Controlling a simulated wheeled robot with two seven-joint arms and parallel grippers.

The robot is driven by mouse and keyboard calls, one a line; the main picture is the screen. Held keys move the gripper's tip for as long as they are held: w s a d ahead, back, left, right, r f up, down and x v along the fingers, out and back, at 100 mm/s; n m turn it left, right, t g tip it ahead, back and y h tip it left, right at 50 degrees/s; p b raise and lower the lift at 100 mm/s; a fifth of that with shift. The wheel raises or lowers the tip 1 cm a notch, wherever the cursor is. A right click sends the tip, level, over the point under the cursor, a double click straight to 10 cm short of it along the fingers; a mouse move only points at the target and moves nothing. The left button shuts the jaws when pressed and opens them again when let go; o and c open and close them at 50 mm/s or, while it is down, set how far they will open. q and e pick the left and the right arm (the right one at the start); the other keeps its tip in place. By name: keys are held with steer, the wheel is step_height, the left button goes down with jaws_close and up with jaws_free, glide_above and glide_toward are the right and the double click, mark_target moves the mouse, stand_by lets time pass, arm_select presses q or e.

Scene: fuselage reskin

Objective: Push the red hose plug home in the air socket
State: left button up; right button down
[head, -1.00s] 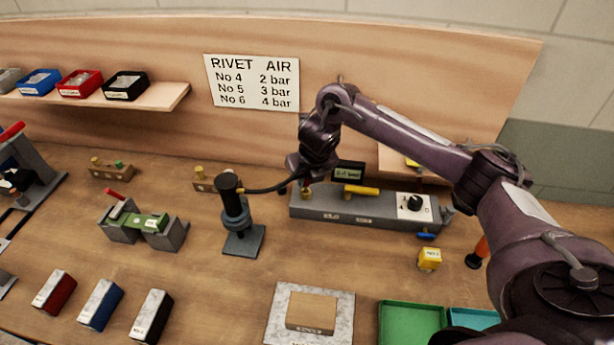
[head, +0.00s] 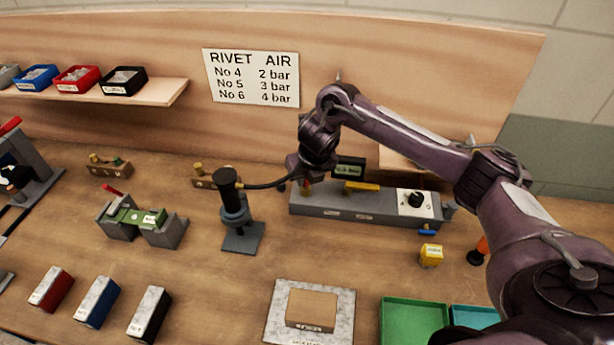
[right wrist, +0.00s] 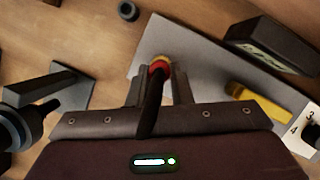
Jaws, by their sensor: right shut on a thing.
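The red hose plug (right wrist: 159,70) is between the two fingers of my right gripper (right wrist: 157,80) in the right wrist view, with the black hose running back from it. My right gripper is shut on the plug. The yellow air socket (right wrist: 160,60) shows as a rim just beyond the plug, at the left end of the grey air unit (head: 375,209). The plug is at the socket's mouth; how deep it sits cannot be told. In the head view my right gripper (head: 303,184) is low over that end, largely hiding the socket. My left gripper is not seen.
A black rivet tool on a stand (head: 234,215) stands left of the air unit, joined to the hose. A dark display (head: 348,168), a yellow bar (head: 361,187) and a black knob (head: 415,199) are close by.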

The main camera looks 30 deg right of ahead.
steer(key=shift+s+f+b, duration=0.1)
steer(key=shift+f+b, duration=0.4)
steer(key=shift+f, duration=0.15)
steer(key=c, duration=1.2)
jaws_free()
steer(key=shift+c, duration=0.2)
steer(key=p+v, duration=0.5)
steer(key=shift+f, duration=0.1)
